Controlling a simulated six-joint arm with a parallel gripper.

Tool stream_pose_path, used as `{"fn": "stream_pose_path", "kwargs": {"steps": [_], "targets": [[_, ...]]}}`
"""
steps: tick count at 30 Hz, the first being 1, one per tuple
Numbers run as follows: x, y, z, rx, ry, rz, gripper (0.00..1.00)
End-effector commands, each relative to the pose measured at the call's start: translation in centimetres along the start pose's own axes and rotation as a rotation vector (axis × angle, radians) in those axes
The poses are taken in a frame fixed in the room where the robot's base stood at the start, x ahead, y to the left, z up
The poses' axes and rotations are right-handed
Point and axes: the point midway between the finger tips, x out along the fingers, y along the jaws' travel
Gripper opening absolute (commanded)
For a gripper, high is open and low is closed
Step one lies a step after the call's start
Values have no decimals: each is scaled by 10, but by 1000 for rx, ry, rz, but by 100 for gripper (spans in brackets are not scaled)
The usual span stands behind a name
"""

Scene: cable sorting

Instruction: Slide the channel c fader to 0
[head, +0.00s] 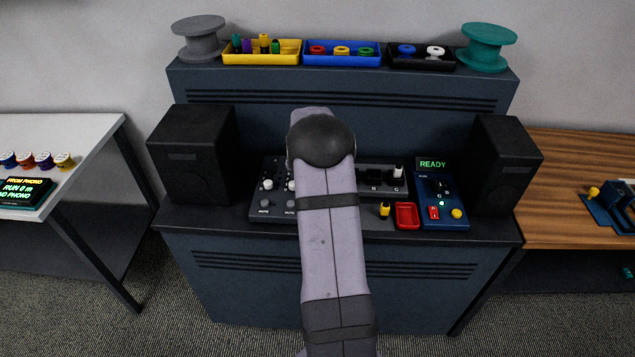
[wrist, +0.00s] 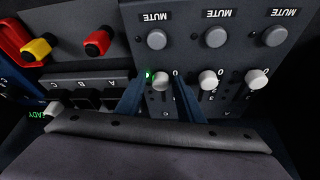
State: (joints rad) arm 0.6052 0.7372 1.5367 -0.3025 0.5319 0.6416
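The mixer panel (head: 265,203) stands on the desk with several white fader knobs. My arm hides its right part in the head view. In the wrist view, which is upside down, the channel C fader knob (wrist: 161,81) is the leftmost of three white knobs. It sits level with the 0 mark, beside a lit green light (wrist: 148,75). My gripper (wrist: 162,88) is open, with one blue finger on each side of this knob and gaps between. The other two fader knobs (wrist: 208,80) (wrist: 256,79) are also near their 0 marks.
Grey mute buttons (wrist: 157,39) line the panel beyond the faders. A black A-B-C block (head: 373,186), a red tray (head: 407,215) and a blue READY unit (head: 440,205) are to the right. Speakers (head: 190,155) (head: 503,165) flank the desk.

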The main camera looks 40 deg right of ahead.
Motion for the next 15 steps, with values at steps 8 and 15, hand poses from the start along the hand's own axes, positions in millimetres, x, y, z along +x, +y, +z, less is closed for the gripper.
{"fn": "stream_pose_path", "kwargs": {"steps": [8, 15], "targets": [[0, -1, -2, 0, 5, -2, 40], [-10, -1, -3, 0, 8, -3, 40]]}}
